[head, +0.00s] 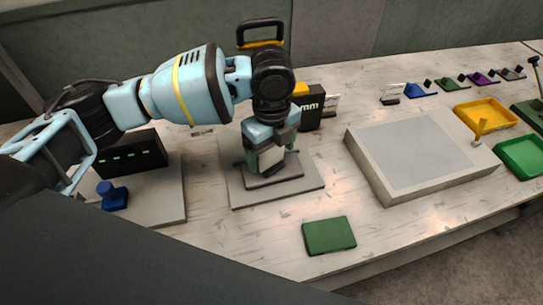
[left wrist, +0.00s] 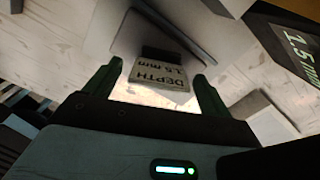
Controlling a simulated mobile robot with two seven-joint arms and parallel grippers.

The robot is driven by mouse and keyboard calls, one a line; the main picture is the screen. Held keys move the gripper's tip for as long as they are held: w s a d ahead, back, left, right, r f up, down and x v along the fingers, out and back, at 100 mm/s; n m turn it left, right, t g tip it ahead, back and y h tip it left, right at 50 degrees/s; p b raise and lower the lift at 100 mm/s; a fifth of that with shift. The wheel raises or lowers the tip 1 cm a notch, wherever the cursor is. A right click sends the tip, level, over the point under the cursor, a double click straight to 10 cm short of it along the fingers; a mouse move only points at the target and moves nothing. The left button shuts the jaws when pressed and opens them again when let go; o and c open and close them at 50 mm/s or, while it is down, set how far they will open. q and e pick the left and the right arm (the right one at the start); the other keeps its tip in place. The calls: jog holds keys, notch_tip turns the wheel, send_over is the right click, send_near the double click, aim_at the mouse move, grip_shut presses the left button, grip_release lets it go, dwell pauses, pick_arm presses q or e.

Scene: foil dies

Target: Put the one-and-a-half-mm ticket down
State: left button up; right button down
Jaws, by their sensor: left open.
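The ticket (left wrist: 160,77) is a small pale card reading "DEPTH 1.5 mm" on a dark foot. In the left wrist view it lies between the two green fingers of my left gripper (left wrist: 157,84), with a gap on either side. In the head view my left gripper (head: 268,158) points down over a dark grey slab (head: 290,177) on a light grey plate (head: 240,197); the pale ticket (head: 271,161) shows between its fingers. The fingers are apart. Whether the foot touches the slab is hard to tell. My right gripper is out of view.
A black box with an "mm" display (head: 311,108) stands just behind my gripper. A large grey block (head: 374,175) is to the right, a green pad (head: 329,235) in front. Yellow (head: 484,112) and green (head: 522,155) trays lie far right. A black unit (head: 133,153) stands left.

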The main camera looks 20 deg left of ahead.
aim_at(272, 150)
pick_arm(q)
jog(key=shift+r, duration=2.4)
